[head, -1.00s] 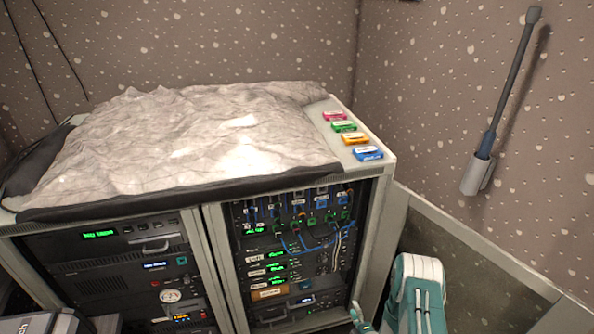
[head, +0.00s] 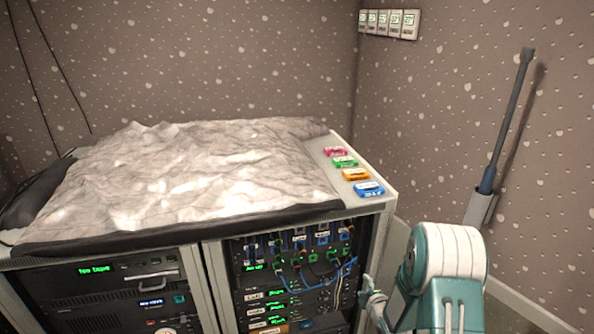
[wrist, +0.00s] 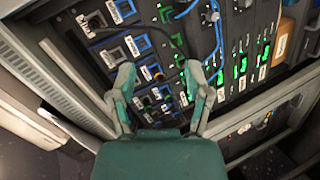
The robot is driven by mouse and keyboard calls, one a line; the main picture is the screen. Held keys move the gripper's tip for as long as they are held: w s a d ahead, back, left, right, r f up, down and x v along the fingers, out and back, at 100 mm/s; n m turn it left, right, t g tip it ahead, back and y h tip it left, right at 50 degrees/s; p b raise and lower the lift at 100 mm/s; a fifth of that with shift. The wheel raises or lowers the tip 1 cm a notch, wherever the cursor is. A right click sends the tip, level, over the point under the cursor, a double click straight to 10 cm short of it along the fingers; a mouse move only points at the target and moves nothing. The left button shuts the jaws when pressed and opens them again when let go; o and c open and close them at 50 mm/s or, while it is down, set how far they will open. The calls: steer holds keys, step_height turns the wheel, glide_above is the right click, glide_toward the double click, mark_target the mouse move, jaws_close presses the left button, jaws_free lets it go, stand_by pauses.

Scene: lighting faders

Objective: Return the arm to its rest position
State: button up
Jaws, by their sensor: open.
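My arm shows at the lower right of the head view, a teal and white link. One finger of my gripper (head: 374,302) shows beside it, in front of the rack's right edge; the rest is hidden by the arm. In the wrist view my gripper (wrist: 160,82) is open, with its two teal and grey fingers apart and nothing between them. The fingers point at the front of the equipment rack (wrist: 45,75), with its blue and green sockets and cables. I cannot tell how far off the rack is.
The rack (head: 384,228) stands at left with a grey crumpled cover (head: 190,180) and several coloured cassettes (head: 356,174) on top. A row of wall faders (head: 389,23) hangs at upper right. A grey rod (head: 508,120) in a holder is on the right wall. Wall space above is clear.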

steer(key=s+r+m+g+h, duration=0.2)
steer(key=s+r+m, duration=0.25)
steer(key=r, duration=0.65)
steer(key=s+r+m+g+h, duration=0.15)
steer(key=s+r+m, duration=0.3)
steer(key=r, duration=0.65)
steer(key=s+a+r+m+g, duration=0.1)
steer(key=s+r+m, duration=0.1)
steer(key=s, duration=0.4)
steer(key=s+a+r+m+g, duration=0.1)
steer(key=s+r, duration=0.3)
steer(key=s, duration=0.2)
steer(key=shift+s+r+m, duration=0.15)
steer(key=shift+r+m, duration=0.15)
steer(key=shift+m, duration=0.1)
steer(key=shift+o, duration=0.3)
steer(key=s+a+r+m+g, duration=0.1)
steer(key=s+m, duration=0.1)
steer(key=s, duration=0.5)
steer(key=s+a+r+m+g+y, duration=0.1)
steer(key=s, duration=0.6)
steer(key=shift+a+m, duration=0.3)
steer(key=shift+m, duration=0.1)
steer(key=o, duration=0.4)
steer(key=shift+s+g, duration=0.25)
steer(key=shift+g, duration=0.1)
